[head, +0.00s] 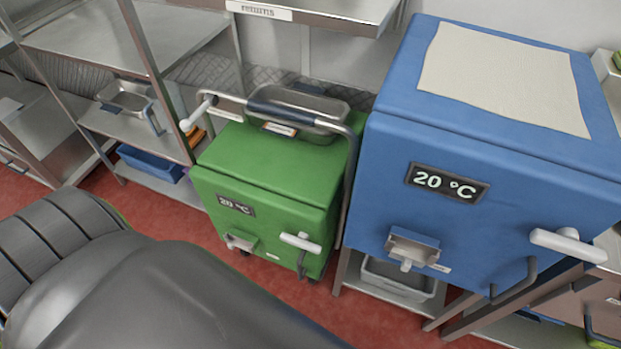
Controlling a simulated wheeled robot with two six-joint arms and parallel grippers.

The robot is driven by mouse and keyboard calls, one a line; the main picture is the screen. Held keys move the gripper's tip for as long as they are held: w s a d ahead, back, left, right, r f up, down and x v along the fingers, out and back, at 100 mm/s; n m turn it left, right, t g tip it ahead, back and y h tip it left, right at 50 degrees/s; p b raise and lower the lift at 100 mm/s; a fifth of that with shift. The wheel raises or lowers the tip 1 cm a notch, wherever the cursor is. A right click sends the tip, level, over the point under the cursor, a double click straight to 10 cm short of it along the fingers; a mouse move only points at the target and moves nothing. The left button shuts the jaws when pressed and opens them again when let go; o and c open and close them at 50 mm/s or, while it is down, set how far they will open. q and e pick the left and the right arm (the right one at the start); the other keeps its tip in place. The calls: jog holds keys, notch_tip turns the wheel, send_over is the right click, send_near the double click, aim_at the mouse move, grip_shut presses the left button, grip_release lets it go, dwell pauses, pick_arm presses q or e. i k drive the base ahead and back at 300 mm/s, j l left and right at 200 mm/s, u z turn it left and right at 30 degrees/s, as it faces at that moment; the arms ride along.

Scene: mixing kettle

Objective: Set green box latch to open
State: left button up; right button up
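The green box (268,175) stands low on the floor left of centre, with a "20 °C" display (236,205) on its front. Its latch, a white lever (300,242), sits on the right of the front. The lever lies nearly level, tilting slightly down to the right. Whether the latch is open or shut cannot be told from this view. The box front looks closed. Neither of my grippers is in view, and nothing touches the latch.
A larger blue box (480,140) with its own white lever (567,246) stands close on the right. A metal rail (300,112) and a steel pan (298,105) are over the green box. Steel shelving (130,125) is at left. Red floor (300,296) shows in front.

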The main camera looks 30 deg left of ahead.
aim_at(301, 242)
jog(key=j+z, duration=0.1)
jog(key=j, duration=0.3)
jog(key=k+j+z, duration=0.1)
jog(key=j, duration=0.3)
jog(key=k+j+z, duration=0.15)
jog(key=j, duration=0.25)
jog(key=k+j+z, duration=0.1)
jog(key=j, duration=0.25)
jog(key=k+j+z, duration=0.1)
jog(key=j, duration=0.3)
jog(key=k+j+z, duration=0.1)
jog(key=j, duration=0.25)
jog(key=k, duration=0.1)
